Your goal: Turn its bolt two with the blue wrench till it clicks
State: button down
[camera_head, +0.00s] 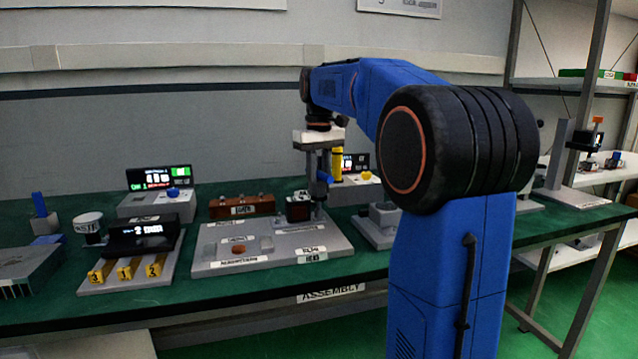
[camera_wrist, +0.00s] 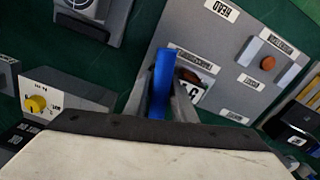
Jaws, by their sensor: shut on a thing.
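My gripper (camera_head: 318,188) is above the right part of a grey assembly plate (camera_head: 210,264). It is shut on the blue wrench (camera_wrist: 163,84), which shows between the fingers in the wrist view and as a small blue piece (camera_head: 325,178) in the head view. Beside the wrench in the wrist view is a reddish-brown round part (camera_wrist: 188,76), partly hidden by a finger. I cannot tell whether it is bolt two or whether the wrench touches it. A black block (camera_head: 298,209) stands on the plate, left of the gripper.
An orange-brown disc (camera_head: 238,249) lies on the plate. A brown rack (camera_head: 242,206) stands behind it. Left are a dark display unit (camera_head: 140,236) with yellow numbered pieces and a screen box (camera_head: 157,190). A grey box with a yellow knob (camera_wrist: 36,104) is close by.

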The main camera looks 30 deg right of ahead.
jog(key=m, duration=0.4)
jog(key=shift+m, duration=0.3)
jog(key=shift+m, duration=2.3)
jog(key=n, duration=0.4)
jog(key=shift+n, duration=0.4)
